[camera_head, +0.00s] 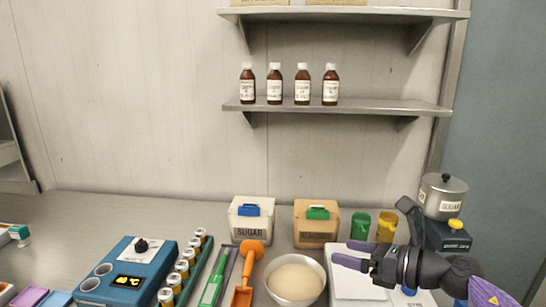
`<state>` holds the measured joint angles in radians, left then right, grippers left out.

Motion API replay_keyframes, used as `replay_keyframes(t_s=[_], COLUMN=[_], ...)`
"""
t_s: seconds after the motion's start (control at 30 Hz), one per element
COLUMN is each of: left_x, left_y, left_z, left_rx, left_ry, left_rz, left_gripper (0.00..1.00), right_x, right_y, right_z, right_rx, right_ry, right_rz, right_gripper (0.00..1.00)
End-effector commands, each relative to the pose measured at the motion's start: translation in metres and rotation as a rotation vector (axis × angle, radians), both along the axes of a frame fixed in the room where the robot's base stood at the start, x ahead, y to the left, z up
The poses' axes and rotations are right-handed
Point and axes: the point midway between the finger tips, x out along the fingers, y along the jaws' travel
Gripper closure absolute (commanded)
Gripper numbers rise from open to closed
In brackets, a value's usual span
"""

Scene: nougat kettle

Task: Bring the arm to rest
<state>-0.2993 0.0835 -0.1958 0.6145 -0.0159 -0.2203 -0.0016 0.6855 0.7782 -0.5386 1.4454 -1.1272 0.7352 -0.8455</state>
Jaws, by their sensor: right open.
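My right arm comes in from the lower right, and its gripper (343,253) points left over the counter. Its two purple fingers are apart with nothing between them. It hangs above a white board or tray (352,290), to the right of a bowl of pale beige contents (295,283). A tan box with a green handle (316,222) stands behind it on the left. Green (360,226) and yellow (386,227) cups stand just behind the gripper, close to the wrist in the picture. My left gripper is not in view.
A steel pot (443,196) sits on a dark device (447,236) behind my right arm. A sugar box (250,219), orange scoop (247,272), green-handled tool (214,280), several jars (181,269) and a blue heater (127,270) fill the middle left. Brown bottles (302,84) line a wall shelf.

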Motion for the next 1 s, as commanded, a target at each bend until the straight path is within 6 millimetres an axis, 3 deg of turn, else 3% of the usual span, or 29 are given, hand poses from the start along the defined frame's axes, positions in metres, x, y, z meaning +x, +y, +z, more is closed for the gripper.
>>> replay_keyframes(t_s=[0.03,0.1,0.17,0.2,0.3,0.4,0.5,0.67,0.7,0.83,1.0], left_x=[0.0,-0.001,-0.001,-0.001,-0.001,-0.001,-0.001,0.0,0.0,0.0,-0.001], left_y=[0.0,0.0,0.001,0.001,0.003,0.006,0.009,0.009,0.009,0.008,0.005], left_z=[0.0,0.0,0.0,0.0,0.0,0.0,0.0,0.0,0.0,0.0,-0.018], left_rx=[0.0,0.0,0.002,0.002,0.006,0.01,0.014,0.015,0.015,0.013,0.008], left_ry=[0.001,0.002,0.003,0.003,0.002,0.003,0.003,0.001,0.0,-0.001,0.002], left_rz=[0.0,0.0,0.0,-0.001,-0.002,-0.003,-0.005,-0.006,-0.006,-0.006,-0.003], left_gripper=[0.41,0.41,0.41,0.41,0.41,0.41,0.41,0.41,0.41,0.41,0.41], right_x=[-0.005,-0.011,-0.021,-0.032,-0.073,-0.118,-0.162,-0.229,-0.245,-0.296,-0.291], right_y=[0.022,0.034,0.025,0.013,-0.011,-0.02,-0.019,-0.011,-0.008,0.002,0.003], right_z=[0.001,0.003,-0.009,-0.026,-0.083,-0.128,-0.157,-0.184,-0.188,-0.194,-0.268], right_rx=[0.216,0.612,0.985,1.212,1.632,1.853,1.979,2.074,-2.002,-1.729,-1.677], right_ry=[0.047,0.176,0.355,0.49,0.801,1.014,1.168,1.349,-1.332,-1.237,-1.223], right_rz=[-0.065,-0.234,-0.439,-0.594,-0.979,-1.287,-1.544,-1.914,1.923,1.9,1.936], right_gripper=[0.11,0.11,0.11,0.11,0.11,0.11,0.11,0.11,0.11,0.11,0.11])
